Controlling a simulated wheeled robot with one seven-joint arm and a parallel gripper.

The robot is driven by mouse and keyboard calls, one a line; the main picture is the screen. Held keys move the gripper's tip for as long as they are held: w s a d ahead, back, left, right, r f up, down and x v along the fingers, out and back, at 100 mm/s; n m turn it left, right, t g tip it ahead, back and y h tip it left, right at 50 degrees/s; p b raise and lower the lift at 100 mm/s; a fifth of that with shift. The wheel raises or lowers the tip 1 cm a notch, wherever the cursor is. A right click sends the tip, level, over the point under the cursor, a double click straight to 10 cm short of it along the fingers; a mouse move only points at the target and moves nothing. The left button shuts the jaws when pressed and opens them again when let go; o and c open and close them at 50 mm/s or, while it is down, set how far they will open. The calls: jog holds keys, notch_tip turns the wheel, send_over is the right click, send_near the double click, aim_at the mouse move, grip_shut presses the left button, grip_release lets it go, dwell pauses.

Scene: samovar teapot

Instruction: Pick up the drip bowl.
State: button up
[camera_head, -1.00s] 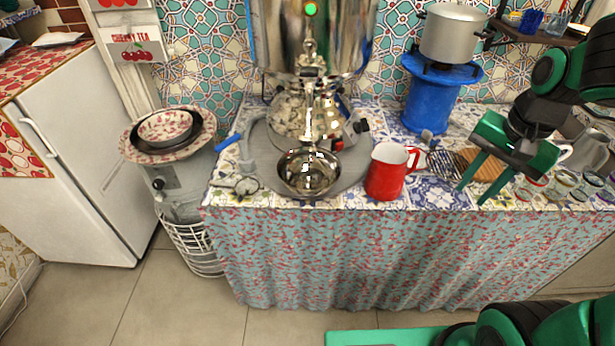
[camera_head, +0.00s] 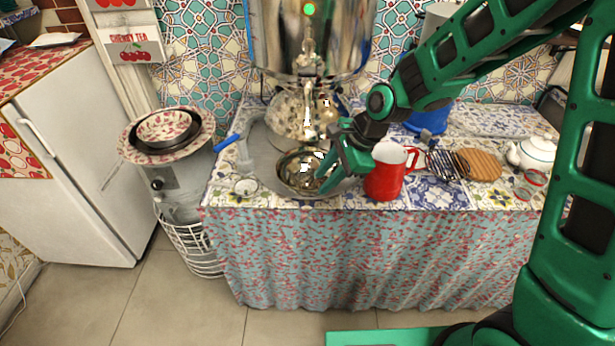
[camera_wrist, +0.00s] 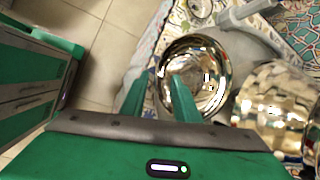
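The drip bowl (camera_head: 292,174) is a shiny metal bowl on a grey round tray (camera_head: 262,160) near the counter's front edge, under the samovar tap (camera_head: 309,95). It also shows in the wrist view (camera_wrist: 208,62). My gripper (camera_head: 328,184) is at the bowl's right side in the head view. In the wrist view my gripper (camera_wrist: 158,80) is open, one finger outside the bowl's rim and the other over its inside. The rim appears to lie between the fingers; I cannot tell whether they touch it. My fingers hide part of the bowl.
The large samovar (camera_head: 308,35) stands right behind the bowl. A red mug (camera_head: 385,172) stands close to the right of my gripper. A small saucer (camera_head: 245,187) lies to the left. A white teapot (camera_head: 535,152) and wooden board (camera_head: 484,164) are farther right.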

aim_at(310, 195)
jog(key=shift+x, duration=3.2)
jog(key=shift+d, duration=0.1)
grip_shut()
